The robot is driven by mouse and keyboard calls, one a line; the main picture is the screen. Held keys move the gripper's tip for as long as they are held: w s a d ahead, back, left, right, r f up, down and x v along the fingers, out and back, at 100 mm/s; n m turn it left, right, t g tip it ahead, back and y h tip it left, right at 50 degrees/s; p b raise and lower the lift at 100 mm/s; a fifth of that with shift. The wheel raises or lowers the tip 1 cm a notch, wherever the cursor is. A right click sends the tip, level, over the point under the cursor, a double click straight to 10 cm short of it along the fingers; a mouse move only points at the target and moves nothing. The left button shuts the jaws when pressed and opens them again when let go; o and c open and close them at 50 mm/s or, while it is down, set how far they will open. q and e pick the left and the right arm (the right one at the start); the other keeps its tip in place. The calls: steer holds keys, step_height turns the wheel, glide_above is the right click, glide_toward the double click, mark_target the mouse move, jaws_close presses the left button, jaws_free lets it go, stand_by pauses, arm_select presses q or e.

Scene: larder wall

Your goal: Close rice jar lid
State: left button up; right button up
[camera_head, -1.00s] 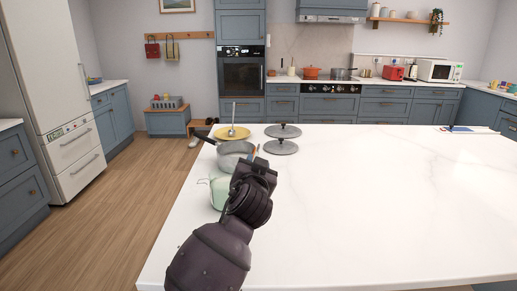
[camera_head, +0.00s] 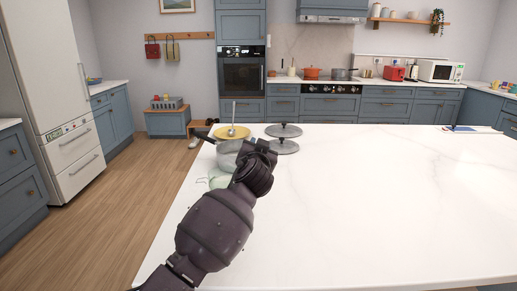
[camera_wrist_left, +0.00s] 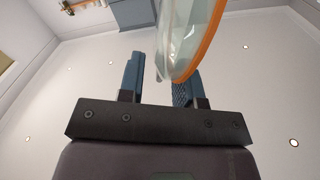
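A pale green glass jar (camera_head: 219,182) stands near the left edge of the white island, partly hidden behind my left arm. My left gripper (camera_head: 262,145) is just beyond it, to its upper right, in front of the pot. In the left wrist view, a clear glass lid with an orange rim (camera_wrist_left: 190,45) is tilted steeply. Its lower edge overlaps the right finger. The fingers (camera_wrist_left: 158,82) stand apart, with a gap between the left finger and the lid. The lid's hinge is hidden. My right gripper is out of view.
A grey pot (camera_head: 229,155) stands just behind the jar, with a yellow plate (camera_head: 240,132) beyond it. Two grey lids, a rear one (camera_head: 283,130) and a nearer one (camera_head: 288,147), lie to the right of the gripper.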

arm_select(q)
jaws_close()
steer(key=shift+a+r+n, duration=0.4)
steer(key=shift+a+n, duration=0.4)
steer(key=shift+n, duration=0.1)
steer(key=shift+w+a+r+n+p, duration=0.1)
steer(key=shift+a+r+n+p, duration=0.1)
steer(key=shift+a+n, duration=0.35)
steer(key=shift+a+r+n+p, duration=0.1)
steer(key=shift+a+n+p, duration=0.1)
steer(key=shift+a+n, duration=0.3)
steer(key=a+n+p, duration=0.1)
steer(key=a+n, duration=0.2)
steer(key=shift+w+f, duration=0.1)
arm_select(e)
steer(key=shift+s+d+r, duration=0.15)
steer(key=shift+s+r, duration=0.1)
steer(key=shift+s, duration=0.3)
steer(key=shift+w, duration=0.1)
